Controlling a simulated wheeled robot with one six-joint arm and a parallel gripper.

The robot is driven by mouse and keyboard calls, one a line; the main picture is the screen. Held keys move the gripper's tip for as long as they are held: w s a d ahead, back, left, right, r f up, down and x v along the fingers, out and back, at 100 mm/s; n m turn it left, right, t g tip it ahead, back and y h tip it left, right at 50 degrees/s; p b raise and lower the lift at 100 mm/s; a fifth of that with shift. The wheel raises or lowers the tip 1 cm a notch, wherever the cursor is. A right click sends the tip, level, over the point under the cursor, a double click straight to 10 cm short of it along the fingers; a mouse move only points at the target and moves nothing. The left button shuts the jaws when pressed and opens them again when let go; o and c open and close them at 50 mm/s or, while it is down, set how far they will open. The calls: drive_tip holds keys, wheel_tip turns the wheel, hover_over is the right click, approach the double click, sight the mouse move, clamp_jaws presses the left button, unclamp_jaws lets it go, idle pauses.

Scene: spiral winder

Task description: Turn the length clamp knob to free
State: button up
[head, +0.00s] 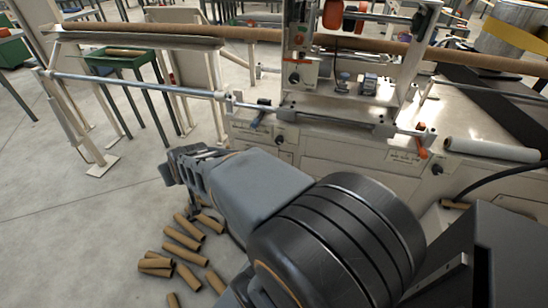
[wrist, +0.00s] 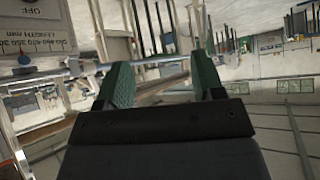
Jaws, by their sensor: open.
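My gripper (head: 178,168) is at the lower left of the machine in the head view, out over the floor and clear of the front panel. In the wrist view its two green fingers (wrist: 160,72) stand apart with nothing between them. Two dark knobs show on the machine front in the head view: a left knob (head: 278,140) beside small printing, and a right knob (head: 437,170) beside a label. I cannot tell which is the length clamp knob, nor read its setting. A panel printed with a length scale in mm (wrist: 35,45) appears upside down in the wrist view.
The cream machine (head: 340,150) has a long horizontal rod (head: 140,85) reaching left. A blue lever (head: 262,117) and an orange lever (head: 422,146) stick out from it. Several cardboard tubes (head: 182,240) lie on the floor. A white roll (head: 492,149) lies at right. Open floor is at left.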

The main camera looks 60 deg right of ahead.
drive_tip(key=w+d+f+m+t+h+b, duration=0.1)
drive_tip(key=d+f+m+h+b, duration=0.15)
drive_tip(key=d+f, duration=0.35)
drive_tip(key=m+g+h+b, duration=0.5)
drive_tip(key=m+h+b, duration=0.2)
drive_tip(key=h+b, duration=0.7)
approach(279, 142)
drive_tip(key=shift+y, duration=0.65)
drive_tip(key=b+x, duration=0.1)
drive_tip(key=x, duration=0.2)
drive_tip(key=b+x, duration=0.1)
drive_tip(key=x, duration=0.1)
drive_tip(key=b+x, duration=0.1)
drive_tip(key=x, duration=0.2)
drive_tip(key=shift+w+d+r+b, duration=0.15)
drive_tip(key=shift+d+r+b, duration=0.2)
drive_tip(key=shift+x, duration=0.85)
drive_tip(key=shift+r, duration=0.1)
drive_tip(key=c, duration=0.9)
